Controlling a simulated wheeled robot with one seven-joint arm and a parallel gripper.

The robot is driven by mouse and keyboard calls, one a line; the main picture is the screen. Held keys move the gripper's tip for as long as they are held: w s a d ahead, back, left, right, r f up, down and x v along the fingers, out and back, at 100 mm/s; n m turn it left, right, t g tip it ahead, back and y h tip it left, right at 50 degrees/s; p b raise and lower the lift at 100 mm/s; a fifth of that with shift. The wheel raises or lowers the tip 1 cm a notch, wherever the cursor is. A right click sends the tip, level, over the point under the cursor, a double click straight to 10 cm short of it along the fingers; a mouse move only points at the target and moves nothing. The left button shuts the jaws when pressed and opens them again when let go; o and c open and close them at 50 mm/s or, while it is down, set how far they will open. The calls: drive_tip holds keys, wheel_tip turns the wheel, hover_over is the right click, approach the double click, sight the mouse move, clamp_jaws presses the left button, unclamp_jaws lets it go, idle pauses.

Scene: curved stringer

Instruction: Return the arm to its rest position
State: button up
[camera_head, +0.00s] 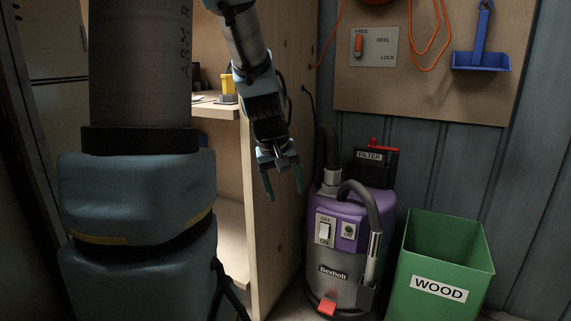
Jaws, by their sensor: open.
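My gripper (284,182) hangs in the middle of the head view, fingers pointing down. Its two teal fingers are apart, with nothing between them. It is in front of the side panel of a wooden shelf unit (277,230), left of the vacuum. My arm comes down to it from the top of the view. A large part of my own arm fills the left of the view and hides part of the shelf unit.
A purple and grey vacuum (347,262) stands right of my gripper, with a green WOOD bin (448,255) beside it. A pegboard (432,95) holds a blue dustpan (482,60) and an orange cord. A yellow object (228,86) is on a shelf.

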drive_tip(key=s+a+f+m+g+y+p, duration=0.1)
drive_tip(key=s+a+f, duration=0.15)
drive_tip(key=s, duration=0.35)
drive_tip(key=s+a+f+m+g+y+p, duration=0.1)
drive_tip(key=s+a+f+m, duration=0.1)
drive_tip(key=s+a, duration=0.25)
wheel_tip(320, 180, up, 30)
drive_tip(key=p, duration=2.9)
drive_tip(key=shift+s+d, duration=0.2)
drive_tip(key=shift+s, duration=0.05)
drive_tip(key=shift+r, duration=0.1)
